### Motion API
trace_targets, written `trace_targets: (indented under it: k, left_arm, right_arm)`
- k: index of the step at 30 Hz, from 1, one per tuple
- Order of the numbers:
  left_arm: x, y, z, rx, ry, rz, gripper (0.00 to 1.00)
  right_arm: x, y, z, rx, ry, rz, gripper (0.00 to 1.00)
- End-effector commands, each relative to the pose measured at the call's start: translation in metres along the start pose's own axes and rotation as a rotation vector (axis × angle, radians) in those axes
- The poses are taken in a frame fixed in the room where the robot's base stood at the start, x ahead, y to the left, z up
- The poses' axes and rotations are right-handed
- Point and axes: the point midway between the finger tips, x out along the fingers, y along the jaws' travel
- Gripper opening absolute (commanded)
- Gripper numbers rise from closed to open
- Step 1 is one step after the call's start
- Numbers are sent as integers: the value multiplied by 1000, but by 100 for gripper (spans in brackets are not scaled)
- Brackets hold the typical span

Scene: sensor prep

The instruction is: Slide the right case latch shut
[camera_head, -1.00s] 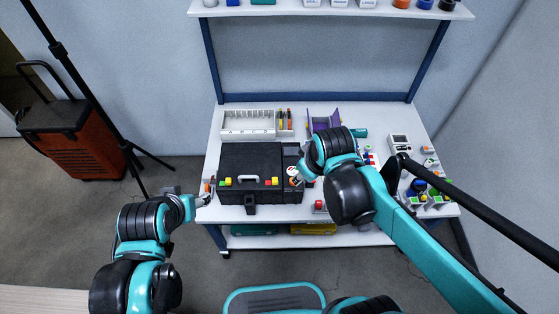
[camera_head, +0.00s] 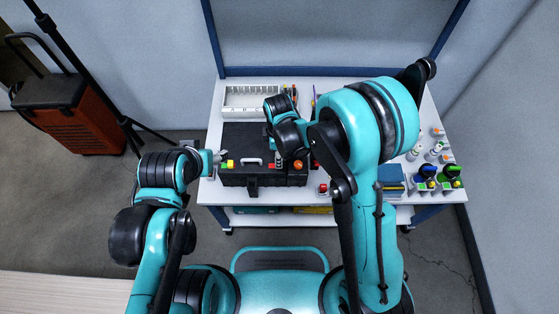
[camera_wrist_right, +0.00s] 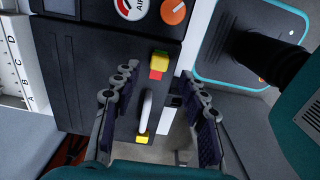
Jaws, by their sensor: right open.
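The black case (camera_head: 240,140) lies on the table with its white handle (camera_head: 251,161) at the front; the handle also shows in the right wrist view (camera_wrist_right: 147,110). The right case latch (camera_wrist_right: 158,64) is a yellow block with a red patch beside it. My right gripper (camera_wrist_right: 158,75) is open, its fingertips on either side of this latch; contact cannot be told. In the head view my right wrist partly hides that gripper (camera_head: 279,161). The left latch (camera_head: 227,163) shows yellow and green. My left gripper (camera_head: 217,156) is at the case's left edge, its fingers too small to judge.
A white divided tray (camera_head: 250,97) stands behind the case. Several bottles and blue and green parts (camera_head: 427,172) stand at the table's right. Floor is clear before the table.

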Motion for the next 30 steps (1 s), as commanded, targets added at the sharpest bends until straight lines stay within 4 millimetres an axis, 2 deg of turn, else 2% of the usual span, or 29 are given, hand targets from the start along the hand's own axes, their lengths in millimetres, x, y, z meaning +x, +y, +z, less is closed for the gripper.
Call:
trace_targets:
  k: [1,6,11,18,19,23,24,30]
  left_arm:
    - [6,0,4,0,0,0,56]
    - [13,0,9,0,0,0,56]
    - [15,0,10,0,0,0,56]
    - [14,0,10,0,0,0,56]
    - [14,0,10,0,0,0,56]
    - [14,0,10,0,0,0,56]
    - [14,0,10,0,0,0,56]
    - [15,0,10,0,0,0,56]
  right_arm:
    - [13,1,0,1,0,0,43]
    - [35,0,0,2,0,1,43]
    - [43,0,0,2,0,1,43]
    - [43,0,0,3,0,1,43]
    - [43,0,0,3,0,1,38]
    - [43,0,0,3,0,1,4]
    - [43,0,0,3,1,1,0]
    - [43,0,-4,1,1,1,0]
